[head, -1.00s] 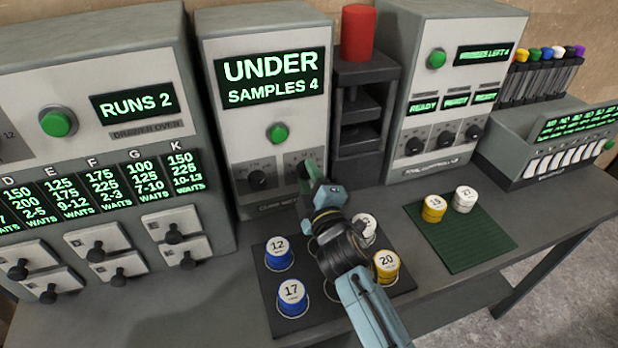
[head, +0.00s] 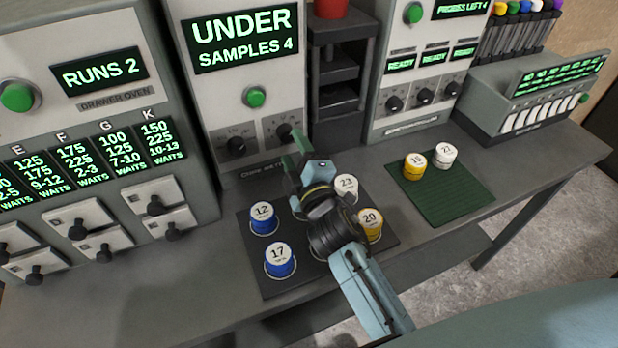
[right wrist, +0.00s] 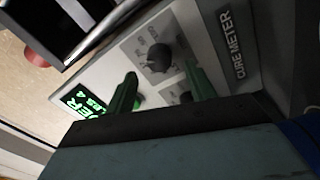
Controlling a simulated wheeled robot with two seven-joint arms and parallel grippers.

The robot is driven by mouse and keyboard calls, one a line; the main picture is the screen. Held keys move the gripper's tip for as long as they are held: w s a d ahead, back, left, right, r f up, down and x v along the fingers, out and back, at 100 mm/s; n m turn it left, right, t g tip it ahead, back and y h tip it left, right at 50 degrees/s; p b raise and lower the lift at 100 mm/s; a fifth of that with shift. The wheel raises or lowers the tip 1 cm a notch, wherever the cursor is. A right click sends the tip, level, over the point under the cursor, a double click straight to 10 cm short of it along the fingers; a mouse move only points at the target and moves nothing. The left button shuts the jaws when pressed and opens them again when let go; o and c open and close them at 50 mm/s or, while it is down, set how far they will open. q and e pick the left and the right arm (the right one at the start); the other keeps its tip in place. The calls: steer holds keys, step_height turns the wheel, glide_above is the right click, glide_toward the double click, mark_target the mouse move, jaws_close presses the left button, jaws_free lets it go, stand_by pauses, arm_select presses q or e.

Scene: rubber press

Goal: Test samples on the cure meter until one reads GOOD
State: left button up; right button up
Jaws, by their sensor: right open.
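The cure meter (head: 243,70) shows UNDER and SAMPLES 4, with a green button (head: 255,97) above a left knob (head: 235,147) and a right knob (head: 284,132). My right gripper (head: 296,163) is open and empty just in front of its lower panel, near the right knob. In the right wrist view the green fingers spread before the panel, with a knob (right wrist: 158,60) beyond them; contact cannot be told. Blue samples 12 (head: 263,220) and 17 (head: 280,262), white 23 (head: 346,187) and yellow 20 (head: 370,223) stand on a dark mat (head: 310,285). My left gripper is not in view.
Yellow sample 15 (head: 414,167) and a white sample (head: 445,156) stand on a green mat (head: 450,197). A drawer oven (head: 100,30) reading RUNS 2 is at left. A dark press-like stand (head: 335,90) adjoins the meter. Bench front is clear between mats.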

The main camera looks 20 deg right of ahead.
steer(key=s, duration=1)
steer(key=shift+f+b, duration=0.25)
steer(key=shift+b, duration=0.1)
steer(key=shift+d, duration=0.1)
